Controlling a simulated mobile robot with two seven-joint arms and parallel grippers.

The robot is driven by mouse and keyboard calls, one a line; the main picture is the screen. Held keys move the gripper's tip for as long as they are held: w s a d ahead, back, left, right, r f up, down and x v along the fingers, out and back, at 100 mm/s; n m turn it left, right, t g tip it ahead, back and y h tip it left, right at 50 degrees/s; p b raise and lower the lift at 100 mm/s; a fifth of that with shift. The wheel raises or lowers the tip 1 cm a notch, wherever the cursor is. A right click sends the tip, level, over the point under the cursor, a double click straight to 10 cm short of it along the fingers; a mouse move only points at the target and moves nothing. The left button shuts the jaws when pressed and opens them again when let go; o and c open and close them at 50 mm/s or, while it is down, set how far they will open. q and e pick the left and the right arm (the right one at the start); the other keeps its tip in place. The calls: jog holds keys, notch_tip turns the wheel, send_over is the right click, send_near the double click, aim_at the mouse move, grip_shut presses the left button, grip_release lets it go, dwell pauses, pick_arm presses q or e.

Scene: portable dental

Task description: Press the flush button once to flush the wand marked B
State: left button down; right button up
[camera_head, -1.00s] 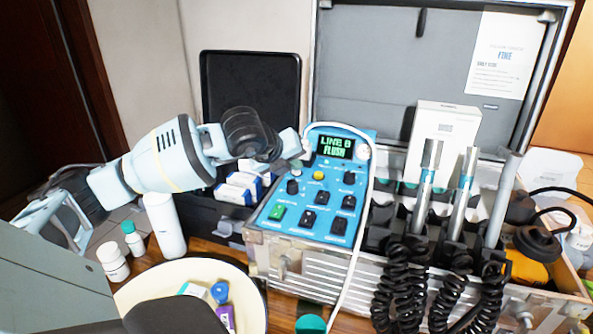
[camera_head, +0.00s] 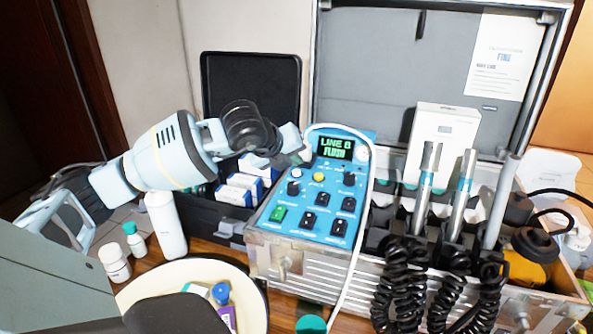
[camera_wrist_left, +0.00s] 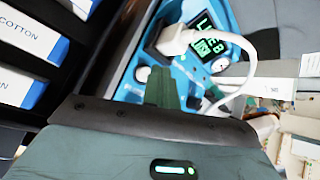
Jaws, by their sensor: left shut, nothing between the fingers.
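The blue control panel (camera_head: 300,228) sits in the left end of the open metal case. Its screen (camera_head: 335,148) shows green text that appears to read "LINE B FLUSH". A yellow button (camera_head: 318,177), knobs and several rocker switches are on the panel; their small labels are not legible, so I cannot tell which is the flush button. My left gripper (camera_head: 297,158) is shut and empty over the panel's upper left edge. The left wrist view shows its fingers (camera_wrist_left: 163,85) close to the panel; contact is unclear. Chrome wands (camera_head: 427,175) stand in holders right of the panel; their markings are unreadable.
A white tube (camera_head: 365,200) arches from the panel down its right side. Black coiled hoses (camera_head: 400,285) hang in front of the case. A black box with small cartons (camera_head: 238,188) stands left of the panel. A cream tray (camera_head: 150,285) and bottles (camera_head: 165,225) are at front left.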

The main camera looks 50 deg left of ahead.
pick_arm(q)
jog(key=shift+s+r+p, duration=0.1)
jog(key=shift+r+p, duration=1.4)
jog(key=shift+r, duration=1)
pick_arm(e)
jog(key=shift+w+r, duration=0.35)
jog(key=shift+r, duration=0.45)
jog(key=shift+w+r, duration=0.35)
jog(key=shift+r, duration=0.4)
pick_arm(q)
jog(key=shift+r, duration=0.1)
